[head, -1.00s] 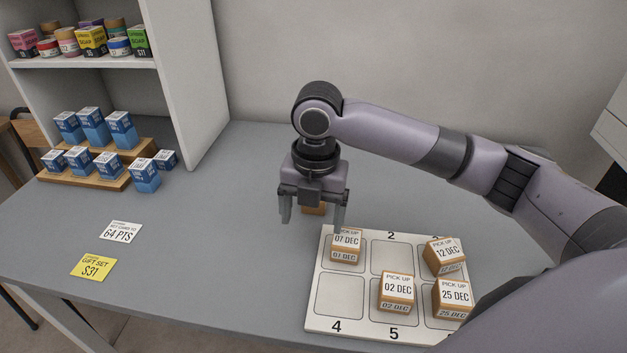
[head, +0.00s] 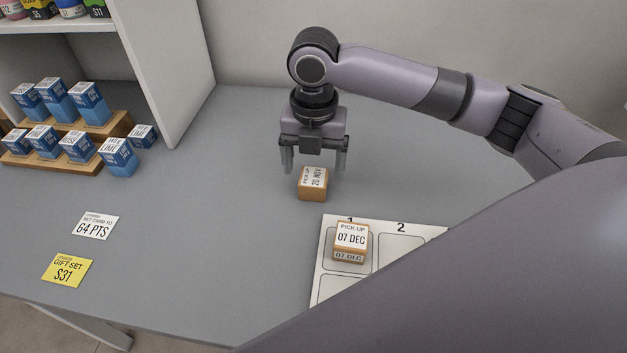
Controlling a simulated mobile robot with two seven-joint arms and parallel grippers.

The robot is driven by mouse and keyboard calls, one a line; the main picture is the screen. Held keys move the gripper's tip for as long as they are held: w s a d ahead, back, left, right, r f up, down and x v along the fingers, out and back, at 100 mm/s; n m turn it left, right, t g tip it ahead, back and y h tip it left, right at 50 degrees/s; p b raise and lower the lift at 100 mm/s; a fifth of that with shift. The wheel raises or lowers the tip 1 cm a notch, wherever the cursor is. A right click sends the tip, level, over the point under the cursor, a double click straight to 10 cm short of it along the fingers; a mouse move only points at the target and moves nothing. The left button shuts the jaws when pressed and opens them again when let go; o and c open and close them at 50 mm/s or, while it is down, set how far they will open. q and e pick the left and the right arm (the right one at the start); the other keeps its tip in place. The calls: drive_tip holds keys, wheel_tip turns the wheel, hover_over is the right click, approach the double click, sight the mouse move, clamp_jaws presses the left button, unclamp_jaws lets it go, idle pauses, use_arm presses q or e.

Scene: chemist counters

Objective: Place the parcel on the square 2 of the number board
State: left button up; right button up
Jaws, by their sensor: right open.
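A small wooden-brown parcel (head: 312,184) with a white label reading "PICK UP 20 NOV" lies on the grey counter, just behind the number board (head: 328,285). My right gripper (head: 315,163) is open, pointing down, with its fingers above and behind the parcel; it holds nothing. Square 2 (head: 400,252) of the board looks bare where it shows. A parcel labelled "07 DEC" (head: 351,241) sits on square 1. My own arm hides the right and front of the board. My left gripper is not in view.
A white card (head: 94,226) and a yellow card (head: 68,270) lie at the front left. The counter between the cards and the board is clear.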

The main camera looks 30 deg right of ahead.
sight(314, 176)
wheel_tip(314, 176, down, 4)
drive_tip(key=shift+f, duration=0.1)
drive_tip(key=c, duration=1.2)
